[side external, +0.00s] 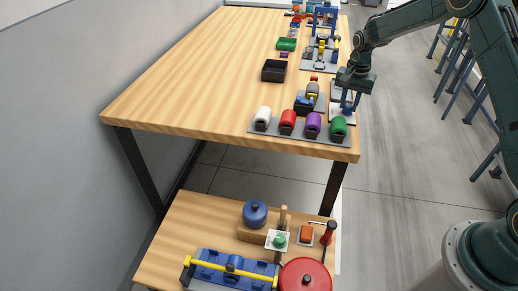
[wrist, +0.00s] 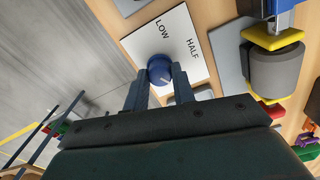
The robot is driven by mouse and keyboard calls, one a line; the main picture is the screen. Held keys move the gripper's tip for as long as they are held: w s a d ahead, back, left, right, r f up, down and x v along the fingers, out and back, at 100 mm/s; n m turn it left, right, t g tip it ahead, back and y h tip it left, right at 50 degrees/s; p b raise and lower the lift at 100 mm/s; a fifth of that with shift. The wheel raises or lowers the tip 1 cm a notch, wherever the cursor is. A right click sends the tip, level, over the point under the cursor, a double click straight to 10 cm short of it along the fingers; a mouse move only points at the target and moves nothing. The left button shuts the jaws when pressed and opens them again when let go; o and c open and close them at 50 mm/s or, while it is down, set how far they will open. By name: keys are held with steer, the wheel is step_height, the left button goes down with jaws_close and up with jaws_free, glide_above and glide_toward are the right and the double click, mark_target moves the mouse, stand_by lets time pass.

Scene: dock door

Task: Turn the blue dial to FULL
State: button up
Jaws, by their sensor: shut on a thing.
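The blue dial (wrist: 159,66) sits on a white plate (wrist: 136,44) in the wrist view. The words LOW and HALF show on the plate. FULL is not visible; the lower part of the plate is behind my gripper. My gripper (wrist: 161,77) is shut on the dial, with one finger on each side of it. A small pale mark shows on the dial's lower right, but its exact direction is hard to read. In the side external view my gripper (side external: 349,101) is down at the right edge of the table, over the white plate (side external: 337,118).
A grey roller with yellow ends (wrist: 275,70) stands right of the plate. On the wooden table (side external: 190,80), a row of white, red, purple and green rolls (side external: 287,123) lies close in front. A black tray (side external: 274,71) is farther back. The table's left side is clear.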

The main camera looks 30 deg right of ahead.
mark_target(349, 105)
stand_by(0.4)
steer(key=o, duration=1)
steer(key=shift+r, duration=0.2)
step_height(349, 105, up, 14)
steer(key=shift+f, duration=0.25)
steer(key=shift+r, duration=0.1)
